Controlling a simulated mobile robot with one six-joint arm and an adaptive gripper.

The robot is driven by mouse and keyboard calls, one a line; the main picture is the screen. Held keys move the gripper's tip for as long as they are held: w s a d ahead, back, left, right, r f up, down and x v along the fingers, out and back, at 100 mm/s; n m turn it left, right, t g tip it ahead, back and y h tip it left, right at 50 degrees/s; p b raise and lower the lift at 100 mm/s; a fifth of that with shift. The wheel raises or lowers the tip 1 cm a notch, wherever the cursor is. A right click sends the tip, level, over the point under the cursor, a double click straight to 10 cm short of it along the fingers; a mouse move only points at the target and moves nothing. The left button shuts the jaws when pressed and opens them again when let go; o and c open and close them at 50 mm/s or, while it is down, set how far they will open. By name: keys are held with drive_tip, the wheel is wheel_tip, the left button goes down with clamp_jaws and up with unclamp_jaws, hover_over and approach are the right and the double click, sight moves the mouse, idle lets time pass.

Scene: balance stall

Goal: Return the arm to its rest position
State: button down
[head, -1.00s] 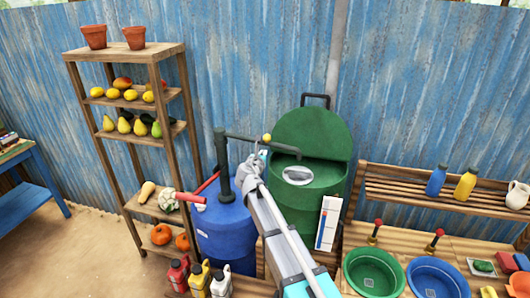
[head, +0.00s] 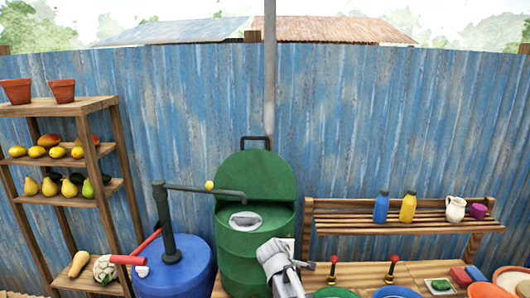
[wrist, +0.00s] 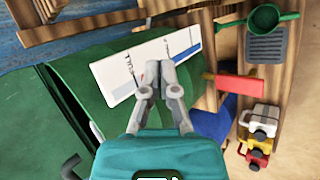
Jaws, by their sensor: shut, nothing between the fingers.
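My arm is the task's own object. In the head view its grey end, my gripper (head: 273,250), is low in the middle, in front of the green tank (head: 238,262). The rest of the arm runs out of the bottom of the picture. In the wrist view my gripper (wrist: 160,84) shows its two grey fingers shut with nothing between them. The fingers overlap the white gauge card (wrist: 125,72) in the picture; I cannot tell how far apart they are.
A blue barrel (head: 190,270) with a dark pump pipe (head: 168,225) stands left of the tank. A wooden shelf with fruit (head: 95,150) is at the left. A slatted rack (head: 340,217) with bottles is at the right. Several jugs (wrist: 263,120) show in the wrist view.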

drive_tip(key=s+d+f+m+g+y+b, duration=0.2)
drive_tip(key=s+d+f+m+g, duration=0.1)
drive_tip(key=s+m, duration=0.4)
drive_tip(key=s+d+f+m+g+y+b, duration=0.2)
drive_tip(key=s+d+f+m, duration=0.3)
drive_tip(key=s, duration=0.6)
wheel_tip(320, 180, down, 2)
drive_tip(key=shift+s+f+m+g+y+b, duration=0.15)
drive_tip(key=shift+m+g+y+b, duration=0.3)
drive_tip(key=shift+m+g, duration=0.45)
drive_tip(key=shift+a, duration=0.1)
